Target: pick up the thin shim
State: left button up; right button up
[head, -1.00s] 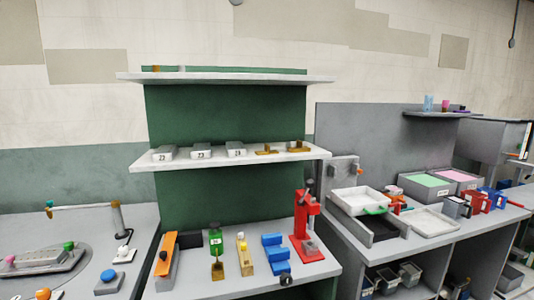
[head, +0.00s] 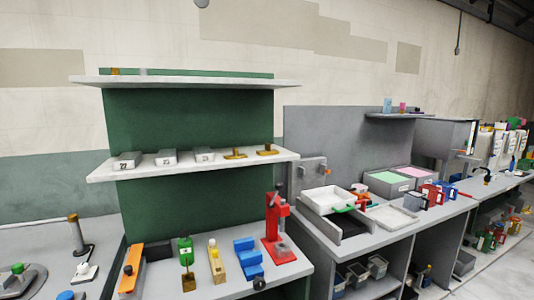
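I cannot make out a thin shim for certain. The middle shelf (head: 196,167) holds several grey numbered blocks, one marked 22 (head: 127,160), and two flat brass pieces, a left one (head: 235,154) and a right one (head: 267,150). On the bench below stand an orange-topped block (head: 133,268), a green piece on a brass foot (head: 186,250), a yellow and tan block (head: 217,262), a blue stepped block (head: 247,258) and a red press (head: 277,230). Neither of my grippers is in view.
To the right, a grey bench holds a white tray (head: 327,197), a green-lined bin (head: 388,181) and a pink-lined bin (head: 411,174). Floor (head: 500,269) shows clear at far right.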

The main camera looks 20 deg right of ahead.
aim_at(235, 155)
jog(key=l+u, duration=0.15)
jog(key=l, duration=0.7)
jog(key=i+l+u, duration=0.2)
jog(key=l, duration=0.7)
jog(key=k+l+u, duration=0.15)
jog(key=l, duration=0.7)
jog(key=k+l+u, duration=0.15)
jog(key=l, duration=0.75)
